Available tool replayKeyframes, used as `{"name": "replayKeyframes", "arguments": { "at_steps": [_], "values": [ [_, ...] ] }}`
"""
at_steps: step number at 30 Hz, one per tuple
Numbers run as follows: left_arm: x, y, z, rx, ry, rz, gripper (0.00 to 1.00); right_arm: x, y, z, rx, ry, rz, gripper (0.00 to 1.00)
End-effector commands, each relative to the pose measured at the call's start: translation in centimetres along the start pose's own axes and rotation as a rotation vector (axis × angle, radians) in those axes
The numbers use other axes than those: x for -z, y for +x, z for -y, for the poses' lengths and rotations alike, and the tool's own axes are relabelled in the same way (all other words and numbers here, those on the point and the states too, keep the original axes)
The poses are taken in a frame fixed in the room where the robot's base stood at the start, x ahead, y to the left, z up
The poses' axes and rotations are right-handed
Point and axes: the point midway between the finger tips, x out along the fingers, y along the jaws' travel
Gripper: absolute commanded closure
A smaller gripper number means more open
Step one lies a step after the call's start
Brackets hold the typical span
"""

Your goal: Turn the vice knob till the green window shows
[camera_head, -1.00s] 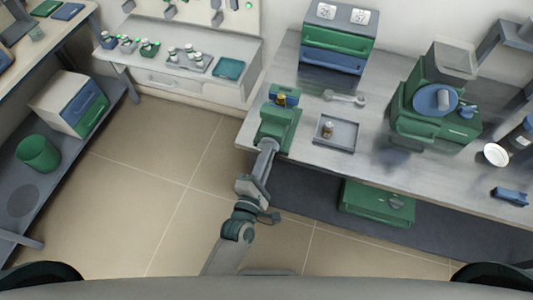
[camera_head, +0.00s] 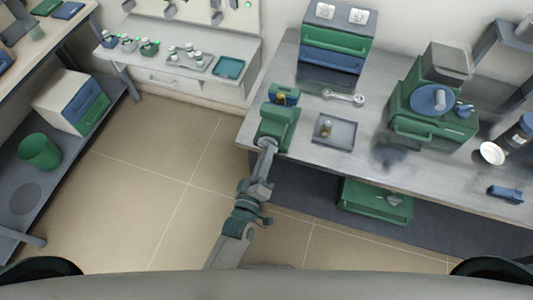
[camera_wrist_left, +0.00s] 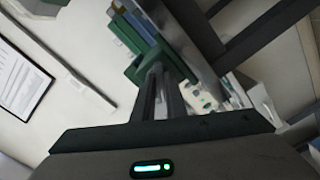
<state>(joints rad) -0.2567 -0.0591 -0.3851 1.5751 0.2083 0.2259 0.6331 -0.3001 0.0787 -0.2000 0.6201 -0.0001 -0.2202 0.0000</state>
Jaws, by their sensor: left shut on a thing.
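The green vice (camera_head: 277,122) stands at the left front corner of the grey bench, with a small brass-coloured piece (camera_head: 281,99) at its jaws. My left gripper (camera_head: 267,144) reaches up from below to the vice's near side. It is shut on the vice knob, which is mostly hidden by the fingers. In the left wrist view my two fingers (camera_wrist_left: 157,88) lie close together and point at the green vice body (camera_wrist_left: 148,66). I cannot make out a green window in either view. My right gripper is not in view.
A grey tray (camera_head: 334,132) with a small brass-coloured part and a wrench (camera_head: 344,97) lie right of the vice. A green and blue drawer unit (camera_head: 334,48) stands behind. A green machine (camera_head: 430,115) is further right. The floor left of the bench is clear.

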Motion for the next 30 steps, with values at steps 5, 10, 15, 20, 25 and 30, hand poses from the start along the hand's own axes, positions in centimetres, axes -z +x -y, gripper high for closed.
{"name": "replayKeyframes", "arguments": {
  "at_steps": [5,10,15,20,25,30],
  "values": [
    [-0.07,-0.06,0.15,0.002,0.168,0.002,1.00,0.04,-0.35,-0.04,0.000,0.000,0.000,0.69],
    [-0.10,-0.07,0.28,0.002,0.328,0.003,1.00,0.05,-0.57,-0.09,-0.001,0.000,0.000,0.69],
    [-0.05,-0.07,0.43,0.003,0.490,0.004,1.00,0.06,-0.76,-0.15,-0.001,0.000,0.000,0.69],
    [0.01,-0.09,0.55,0.003,0.642,0.004,1.00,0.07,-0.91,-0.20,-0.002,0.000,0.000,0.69],
    [0.08,-0.10,0.65,0.002,0.804,0.004,1.00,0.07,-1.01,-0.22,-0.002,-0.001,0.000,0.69],
    [0.17,-0.10,0.76,0.002,0.965,0.004,1.00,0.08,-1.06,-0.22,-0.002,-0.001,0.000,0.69]
  ]
}}
